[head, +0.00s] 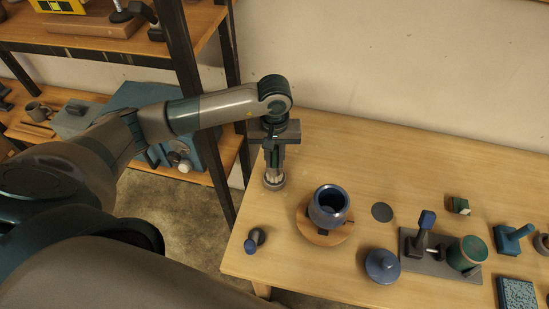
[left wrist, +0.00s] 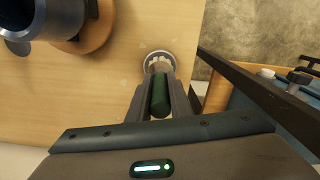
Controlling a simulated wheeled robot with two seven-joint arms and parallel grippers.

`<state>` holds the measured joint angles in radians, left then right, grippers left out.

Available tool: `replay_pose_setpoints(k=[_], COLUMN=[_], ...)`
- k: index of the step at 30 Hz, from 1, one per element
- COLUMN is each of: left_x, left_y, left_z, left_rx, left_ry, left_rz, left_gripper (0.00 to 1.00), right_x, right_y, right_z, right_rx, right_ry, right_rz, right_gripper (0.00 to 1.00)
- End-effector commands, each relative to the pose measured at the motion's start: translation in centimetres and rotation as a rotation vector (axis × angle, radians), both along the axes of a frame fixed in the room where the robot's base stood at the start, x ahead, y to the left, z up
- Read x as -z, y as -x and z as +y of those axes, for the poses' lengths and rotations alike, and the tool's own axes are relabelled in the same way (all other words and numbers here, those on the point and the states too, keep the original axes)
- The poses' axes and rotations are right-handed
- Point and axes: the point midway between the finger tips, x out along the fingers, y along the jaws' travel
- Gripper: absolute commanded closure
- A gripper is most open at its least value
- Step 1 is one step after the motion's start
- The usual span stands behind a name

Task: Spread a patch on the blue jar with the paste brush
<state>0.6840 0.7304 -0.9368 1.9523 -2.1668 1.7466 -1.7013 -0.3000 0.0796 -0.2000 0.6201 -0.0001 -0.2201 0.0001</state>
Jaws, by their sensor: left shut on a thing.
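The blue jar (head: 322,218) stands upright on a round wooden board (head: 308,235), its dark mouth open to the top. Part of it shows at the upper left in the left wrist view (left wrist: 42,20). My left gripper (head: 273,160) points down to the left of the jar, apart from it. It is shut on the green handle (left wrist: 160,97) of what looks like the paste brush. The brush's pale lower end is over or inside a round grey holder (head: 274,184) on the table; whether it touches is unclear. My right gripper is not in view.
A blue lid (head: 382,266) and a dark disc (head: 382,212) lie right of the jar. A dark shelf post (head: 187,80) stands left of the table. The table behind the jar is clear.

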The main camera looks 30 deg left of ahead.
Motion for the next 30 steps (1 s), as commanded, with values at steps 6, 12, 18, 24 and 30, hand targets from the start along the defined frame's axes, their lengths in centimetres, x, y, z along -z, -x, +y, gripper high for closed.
replay_pose_setpoints(k=[6,12,18,24,30], left_x=[0.4,0.4,-0.3,-1.8,-3.1], left_y=[0.3,0.3,0.2,0.1,0.1], left_z=[0.0,0.0,0.0,-0.1,0.0], left_rx=[0.002,0.002,0.001,0.001,0.001], left_ry=[0.0,-0.001,-0.001,0.0,0.0], left_rz=[0.008,0.009,0.007,0.002,0.001], left_gripper=[1.0,1.0,1.0,1.0,1.0], right_x=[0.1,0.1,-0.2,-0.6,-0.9], right_y=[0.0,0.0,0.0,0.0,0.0], right_z=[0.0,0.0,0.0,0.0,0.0], right_rx=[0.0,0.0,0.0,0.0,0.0], right_ry=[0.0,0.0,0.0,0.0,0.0], right_rz=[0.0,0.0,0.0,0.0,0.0], right_gripper=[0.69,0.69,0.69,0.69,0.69])
